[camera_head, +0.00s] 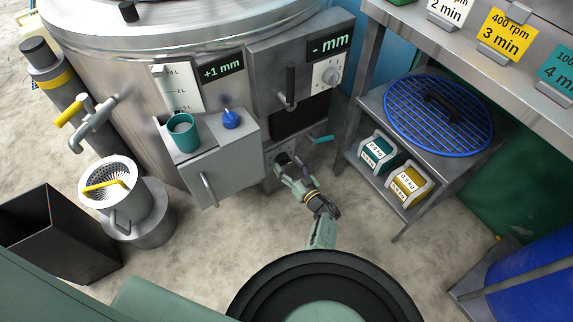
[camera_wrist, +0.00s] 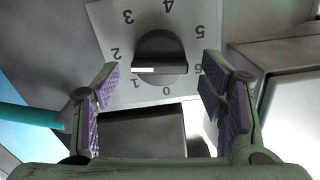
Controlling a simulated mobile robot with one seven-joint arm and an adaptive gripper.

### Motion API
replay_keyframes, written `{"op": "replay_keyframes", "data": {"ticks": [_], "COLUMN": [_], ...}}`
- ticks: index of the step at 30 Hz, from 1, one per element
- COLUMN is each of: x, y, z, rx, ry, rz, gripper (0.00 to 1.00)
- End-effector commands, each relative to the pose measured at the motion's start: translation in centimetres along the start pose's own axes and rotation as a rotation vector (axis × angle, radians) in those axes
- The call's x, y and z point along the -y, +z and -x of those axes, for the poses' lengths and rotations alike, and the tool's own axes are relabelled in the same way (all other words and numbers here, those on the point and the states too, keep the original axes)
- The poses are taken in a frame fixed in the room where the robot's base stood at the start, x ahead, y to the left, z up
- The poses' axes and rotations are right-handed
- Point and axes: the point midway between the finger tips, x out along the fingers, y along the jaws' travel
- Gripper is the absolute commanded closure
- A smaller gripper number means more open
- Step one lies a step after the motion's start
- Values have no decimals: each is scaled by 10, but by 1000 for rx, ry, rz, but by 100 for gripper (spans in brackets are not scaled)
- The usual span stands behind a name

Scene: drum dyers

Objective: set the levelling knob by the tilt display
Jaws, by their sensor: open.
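The dark levelling knob (camera_wrist: 161,48) sits on a pale dial plate (camera_wrist: 110,22) numbered 0 to 6. Its white mark points left, close to 1. In the wrist view my gripper (camera_wrist: 160,82) is open, one purple-padded finger on each side below the knob, with nothing held. In the head view my gripper (camera_head: 287,168) is at the low panel under the dark opening, partly covering the knob. One display (camera_head: 222,69) reads "+1 mm"; another display (camera_head: 329,47) reads "- mm".
A grey box door (camera_head: 228,170) with a handle stands left of my gripper. A teal lever (camera_head: 322,139) sticks out to the right. A steel shelf table with a blue grate (camera_head: 400,112) and labelled boxes stands further right.

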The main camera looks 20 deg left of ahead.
Motion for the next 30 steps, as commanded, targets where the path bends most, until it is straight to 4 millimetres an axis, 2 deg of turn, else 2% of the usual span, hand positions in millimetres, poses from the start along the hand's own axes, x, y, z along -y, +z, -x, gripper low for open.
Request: {"op": "replay_keyframes", "data": {"ticks": [5,14,30], "x": [0,0,0], "y": [1,0,0], "z": [-15,-17,-17], "rx": [0,0,0], "ry": [0,2,2], "rz": [-1,-1,-1], "gripper": [35,35,71]}}
